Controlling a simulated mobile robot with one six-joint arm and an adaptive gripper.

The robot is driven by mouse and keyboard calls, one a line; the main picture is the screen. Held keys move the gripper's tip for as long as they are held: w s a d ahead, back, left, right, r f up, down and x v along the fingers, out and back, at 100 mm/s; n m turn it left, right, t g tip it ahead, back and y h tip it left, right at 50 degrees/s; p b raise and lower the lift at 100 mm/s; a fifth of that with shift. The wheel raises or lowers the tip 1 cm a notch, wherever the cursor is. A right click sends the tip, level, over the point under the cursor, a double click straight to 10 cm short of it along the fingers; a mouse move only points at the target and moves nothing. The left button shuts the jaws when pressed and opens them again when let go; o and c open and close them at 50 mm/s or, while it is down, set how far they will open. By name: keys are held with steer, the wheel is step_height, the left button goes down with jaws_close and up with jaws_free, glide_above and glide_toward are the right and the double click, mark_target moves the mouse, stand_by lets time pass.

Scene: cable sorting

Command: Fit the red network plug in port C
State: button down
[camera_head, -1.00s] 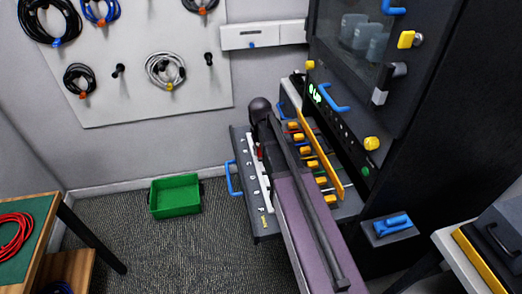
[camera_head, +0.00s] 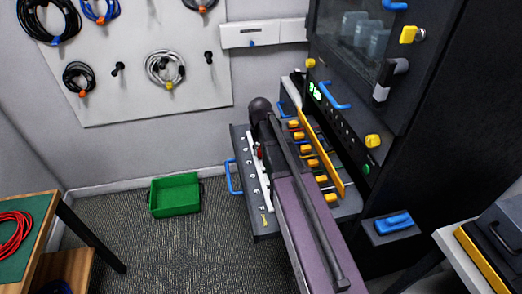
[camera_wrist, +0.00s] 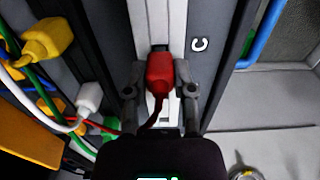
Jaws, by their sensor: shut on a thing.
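The red network plug (camera_wrist: 160,72) is between the two fingers of my gripper (camera_wrist: 160,80), which is shut on it. In the wrist view the plug is over the pale port strip (camera_wrist: 146,24), beside the letter C (camera_wrist: 199,45). A dark opening, port C (camera_wrist: 160,47), shows at the plug's far end. I cannot tell whether the plug's tip is inside it. In the head view a little red of the plug shows (camera_head: 259,151) beside my arm, over the panel (camera_head: 240,147).
Yellow plugs (camera_head: 312,163) with coloured cables sit right of my arm, by a yellow bar (camera_head: 322,152). A blue handle (camera_head: 233,177) sticks out at the panel's left. A green bin (camera_head: 175,194) stands on the floor, with free room around it.

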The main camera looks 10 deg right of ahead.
steer(key=shift+f+b, duration=0.4)
stand_by(0.5)
stand_by(0.3)
steer(key=shift+c, duration=1.9)
jaws_free()
steer(key=o, duration=0.4)
steer(key=shift+r, duration=0.1)
steer(key=shift+r+p, duration=3.4)
steer(key=shift+p, duration=0.15)
